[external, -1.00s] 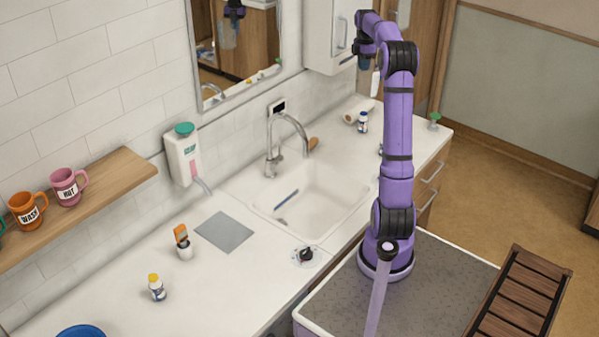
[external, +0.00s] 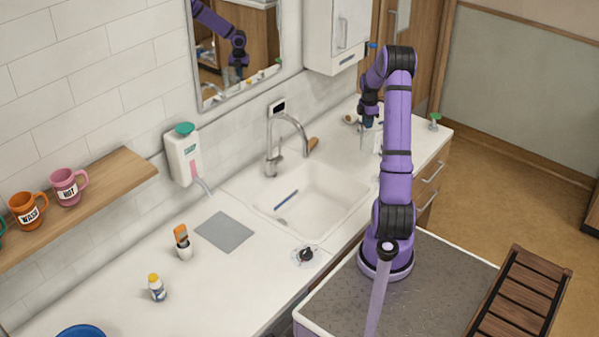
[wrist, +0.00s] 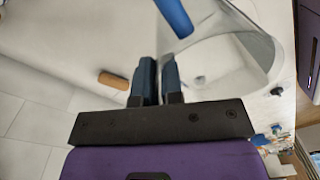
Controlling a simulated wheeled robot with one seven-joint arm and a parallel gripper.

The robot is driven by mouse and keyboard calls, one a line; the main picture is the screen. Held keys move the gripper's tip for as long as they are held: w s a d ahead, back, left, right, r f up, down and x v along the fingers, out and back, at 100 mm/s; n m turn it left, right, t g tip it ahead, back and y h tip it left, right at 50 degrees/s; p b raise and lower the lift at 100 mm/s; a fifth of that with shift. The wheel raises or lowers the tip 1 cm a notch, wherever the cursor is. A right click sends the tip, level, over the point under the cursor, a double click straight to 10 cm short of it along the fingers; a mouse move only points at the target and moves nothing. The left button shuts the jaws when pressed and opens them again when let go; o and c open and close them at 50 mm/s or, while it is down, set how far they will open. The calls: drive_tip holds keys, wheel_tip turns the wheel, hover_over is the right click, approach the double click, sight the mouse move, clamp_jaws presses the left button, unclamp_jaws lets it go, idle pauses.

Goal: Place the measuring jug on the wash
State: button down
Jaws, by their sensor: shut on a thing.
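The measuring jug is clear and see-through; in the wrist view (wrist: 238,72) its curved rim and wall lie to the right of my fingers. My gripper (wrist: 157,80) has dark blue fingers nearly together, shut on the jug's edge; the exact grip spot is hard to tell. In the external view my gripper (external: 368,112) is low over the counter's far end, right of the sink, with the jug (external: 366,138) faintly visible beneath it. I cannot tell whether the jug touches the counter. An orange mug labelled WASH (external: 28,210) stands on the wooden shelf.
The white sink (external: 310,200) with its tall tap (external: 270,150) is left of my arm. A grey mat (external: 224,231) lies bare on the counter. A pink HOT mug (external: 68,186), yellow-capped bottle (external: 157,288), brush holder (external: 184,250) and blue bowl (external: 82,331) are further left.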

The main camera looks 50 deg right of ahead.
wheel_tip(320, 180, down, 4)
drive_tip(key=shift+r, duration=0.15)
drive_tip(key=w+d+f, duration=0.5)
drive_tip(key=w+d, duration=0.5)
drive_tip(key=w, duration=0.2)
drive_tip(key=shift+d+f, duration=0.3)
drive_tip(key=shift+f, duration=0.05)
drive_tip(key=shift+f, duration=0.1)
drive_tip(key=c, duration=1.3)
unclamp_jaws()
drive_tip(key=shift+o, duration=0.2)
